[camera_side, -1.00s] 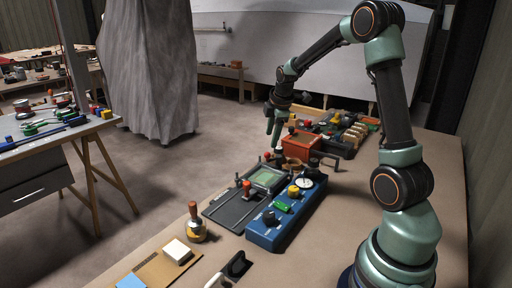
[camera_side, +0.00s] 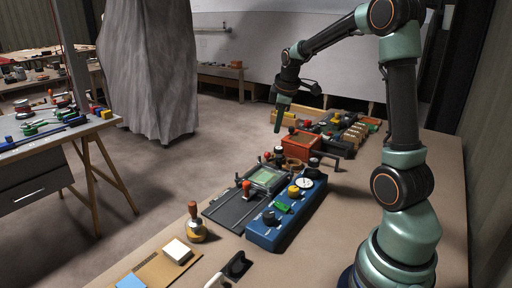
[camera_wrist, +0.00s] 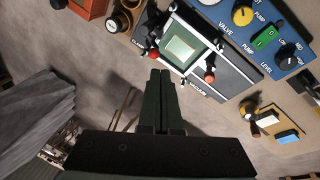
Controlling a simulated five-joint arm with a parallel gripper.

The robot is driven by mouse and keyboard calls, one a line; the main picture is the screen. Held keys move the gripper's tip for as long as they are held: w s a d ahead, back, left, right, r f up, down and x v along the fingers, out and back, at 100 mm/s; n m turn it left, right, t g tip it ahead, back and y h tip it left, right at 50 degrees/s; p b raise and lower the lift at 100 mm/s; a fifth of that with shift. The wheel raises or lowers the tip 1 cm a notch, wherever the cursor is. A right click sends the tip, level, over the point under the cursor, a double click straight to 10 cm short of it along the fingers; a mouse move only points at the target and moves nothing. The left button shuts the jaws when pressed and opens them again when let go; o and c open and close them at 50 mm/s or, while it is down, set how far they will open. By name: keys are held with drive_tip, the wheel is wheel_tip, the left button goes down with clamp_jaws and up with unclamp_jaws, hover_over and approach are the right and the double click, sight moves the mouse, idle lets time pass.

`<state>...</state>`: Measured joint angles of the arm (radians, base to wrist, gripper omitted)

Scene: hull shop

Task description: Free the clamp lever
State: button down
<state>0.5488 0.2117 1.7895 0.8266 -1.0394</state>
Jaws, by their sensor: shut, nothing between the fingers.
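The panel with the green pad (camera_side: 268,178) lies on the bench, and the pad's frame shows in the wrist view (camera_wrist: 183,46). The word CLAMP is printed at its left edge, beside a dark lever (camera_wrist: 152,52) and a red ball knob (camera_wrist: 155,28). In the side view a small red knob (camera_side: 267,155) stands at the pad's far end. A red-topped handle (camera_wrist: 210,75) stands near the VACUUM label. My gripper (camera_side: 278,128) hangs above the bench, apart from the panel. Its fingers (camera_wrist: 160,72) are together and empty in the wrist view.
A blue control box (camera_side: 280,220) with knobs and a green switch stands right of the panel. An orange-red box (camera_side: 300,144) with a crank stands beyond it. A brass-based stamp-like piece (camera_side: 195,225) is nearer. The air around my gripper is clear.

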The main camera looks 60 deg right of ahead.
wheel_tip(320, 180, down, 10)
drive_tip(key=w+d+m, duration=0.2)
drive_tip(key=m, duration=0.8)
drive_tip(key=shift+w+f+g, duration=0.25)
drive_tip(key=shift+w+g, duration=0.1)
drive_tip(key=shift+g, duration=0.05)
